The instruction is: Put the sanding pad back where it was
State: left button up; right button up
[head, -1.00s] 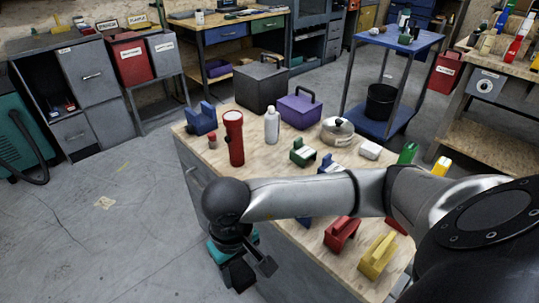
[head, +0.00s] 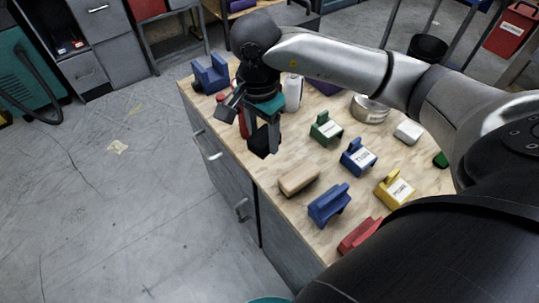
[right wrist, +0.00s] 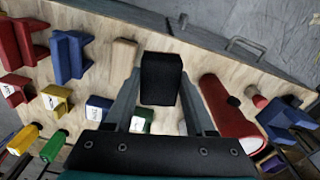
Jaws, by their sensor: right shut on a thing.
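My right gripper (head: 263,134) is above the left part of the wooden tabletop in the head view, pointing down. It is shut on a black block, which I take as the sanding pad (head: 262,141). In the right wrist view the pad (right wrist: 160,78) sits between the two grey fingers (right wrist: 160,108), apart from the other things in the picture. My left gripper is out of view.
The worktop (head: 290,222) holds a tan block (head: 298,179), a blue holder (head: 328,205), labelled green (head: 326,129), blue (head: 358,156) and yellow (head: 394,190) holders, and a pot (head: 370,109).

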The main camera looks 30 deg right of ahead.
notch_tip(320, 180, up, 7)
jog(key=w+d+m, duration=0.3)
jog(key=m, duration=0.6)
jog(key=m+b, duration=0.2)
jog(key=m, duration=0.1)
send_over(269, 162)
notch_tip(269, 162, down, 8)
jog(key=shift+n, duration=0.3)
notch_tip(269, 162, down, 6)
jog(key=shift+r+b, duration=0.1)
jog(key=shift+b, duration=0.6)
jog(key=shift+f+b, duration=0.6)
jog(key=shift+f, duration=1.6)
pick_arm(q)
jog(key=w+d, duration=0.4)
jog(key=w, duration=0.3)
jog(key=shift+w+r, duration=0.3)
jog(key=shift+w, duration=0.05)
pick_arm(e)
jog(key=shift+f, duration=0.25)
